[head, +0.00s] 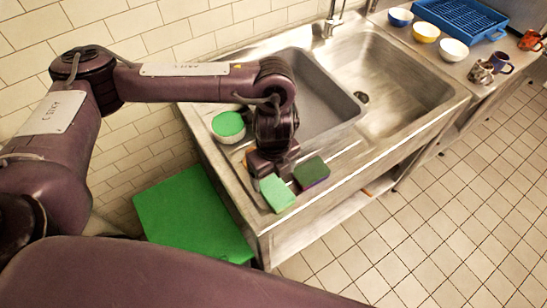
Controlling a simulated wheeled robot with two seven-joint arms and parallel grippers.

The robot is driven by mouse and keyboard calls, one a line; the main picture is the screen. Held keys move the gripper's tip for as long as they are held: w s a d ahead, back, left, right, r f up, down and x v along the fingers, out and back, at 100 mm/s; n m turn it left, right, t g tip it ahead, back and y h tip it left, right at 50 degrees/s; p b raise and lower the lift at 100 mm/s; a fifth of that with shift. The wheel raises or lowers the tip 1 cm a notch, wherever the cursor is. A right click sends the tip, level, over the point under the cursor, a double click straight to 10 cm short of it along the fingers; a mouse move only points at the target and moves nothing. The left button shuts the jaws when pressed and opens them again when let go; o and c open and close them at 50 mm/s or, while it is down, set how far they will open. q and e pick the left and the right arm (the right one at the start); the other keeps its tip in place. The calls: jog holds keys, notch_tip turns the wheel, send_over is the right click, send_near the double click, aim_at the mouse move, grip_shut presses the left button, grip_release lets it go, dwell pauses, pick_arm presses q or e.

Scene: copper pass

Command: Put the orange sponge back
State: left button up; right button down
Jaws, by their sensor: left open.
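No orange sponge shows clearly. A small orange-yellow sliver (247,154) shows at the left edge of my left gripper, and I cannot tell what it belongs to. My left gripper (273,172) is open and points down over the ribbed drainboard at the near end of the sink. It hides part of the board. A light green sponge (278,193) lies just in front of it, and a dark green sponge with a purple side (312,172) lies just to its right. I cannot tell whether the gripper touches either. My right gripper is out of view.
A white round dish with a green top (229,127) stands on the drainboard behind the gripper. The grey sink basin (325,95) lies beyond. Several bowls, mugs and a blue rack (460,20) stand at the far right. A green box-like thing (190,215) stands below, left of the sink.

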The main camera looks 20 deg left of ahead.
aim_at(274, 188)
pick_arm(q)
notch_tip(274, 188, up, 6)
dwell(0.4)
dwell(0.5)
